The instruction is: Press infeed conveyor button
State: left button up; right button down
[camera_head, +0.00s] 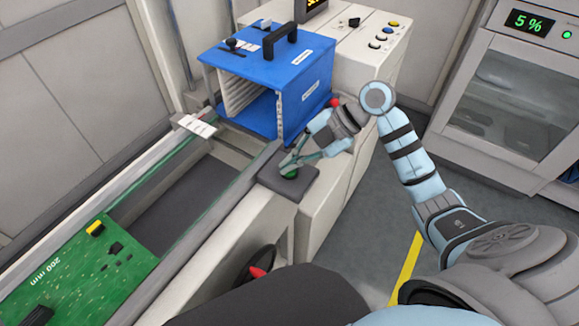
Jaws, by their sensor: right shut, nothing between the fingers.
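A green button (289,173) sits on a dark grey button box (290,185) at the right rail of the infeed conveyor (170,200). My right gripper (288,168) is shut and empty, with its fingertips at the green button. The fingers partly cover the button, so I cannot tell whether it is pressed in. My left gripper is not in view.
A blue magazine box (310,95) with a black handle stands behind the button box. A green circuit board (85,265) lies on the conveyor at the lower left. A white control panel (365,45) stands behind, and a cabinet reading 5% (520,90) stands at the right.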

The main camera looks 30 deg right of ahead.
aim_at(291, 173)
notch_tip(291, 173, up, 6)
jog(key=p, duration=0.5)
jog(key=shift+f, duration=0.1)
